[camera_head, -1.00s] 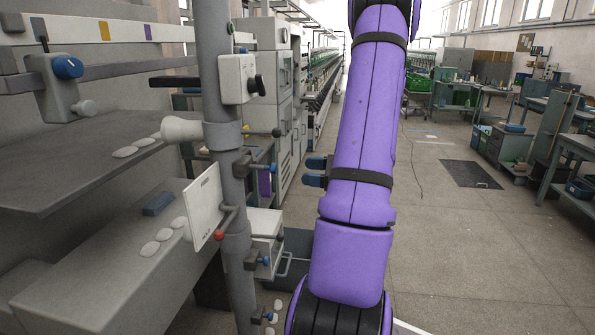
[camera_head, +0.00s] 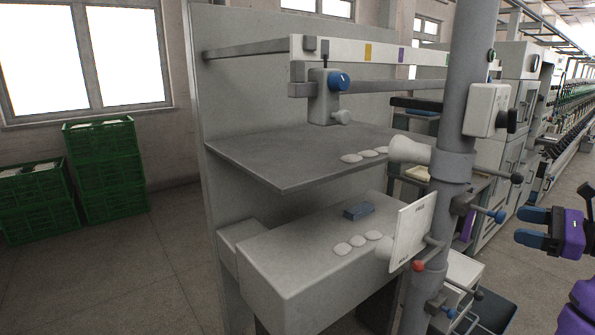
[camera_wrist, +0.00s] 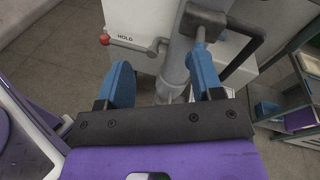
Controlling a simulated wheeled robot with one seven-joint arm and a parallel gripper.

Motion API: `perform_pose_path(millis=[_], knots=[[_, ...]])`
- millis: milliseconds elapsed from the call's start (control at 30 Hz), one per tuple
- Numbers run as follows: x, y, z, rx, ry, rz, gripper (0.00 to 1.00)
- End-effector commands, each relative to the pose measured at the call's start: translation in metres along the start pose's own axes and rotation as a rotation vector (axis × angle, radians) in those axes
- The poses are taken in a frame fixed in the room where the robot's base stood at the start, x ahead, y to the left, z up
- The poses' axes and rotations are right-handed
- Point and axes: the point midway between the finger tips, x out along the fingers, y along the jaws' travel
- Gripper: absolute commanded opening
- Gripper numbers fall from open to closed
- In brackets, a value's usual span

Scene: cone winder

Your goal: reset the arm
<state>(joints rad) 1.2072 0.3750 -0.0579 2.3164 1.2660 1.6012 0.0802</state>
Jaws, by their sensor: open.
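My gripper (camera_head: 526,227) shows at the right edge of the head view, with blue fingers apart and nothing between them. Part of my purple arm (camera_head: 580,310) shows below it; the rest is out of the picture. In the wrist view my gripper (camera_wrist: 160,68) has its two blue fingers spread. The grey machine post (camera_head: 441,200) stands left of the gripper in the head view, with a gap between them. In the wrist view the post (camera_wrist: 178,70) and a red-knobbed lever (camera_wrist: 104,39) by the word HOLD lie beyond the fingers.
Green crates (camera_head: 105,170) stand at the far left. Open floor (camera_head: 140,270) lies in front of them.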

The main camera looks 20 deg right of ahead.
Motion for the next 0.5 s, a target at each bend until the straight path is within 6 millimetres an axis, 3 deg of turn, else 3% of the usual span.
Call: perform_pose_path(millis=[33, 200, 500], knots=[[0.020, 0.009, 0.017, -0.049, 0.018, 0.088, 0.60], [0.070, 0.050, 0.060, -0.220, 0.094, 0.375, 0.60], [0.114, 0.127, 0.120, -0.611, 0.219, 0.813, 0.60]])
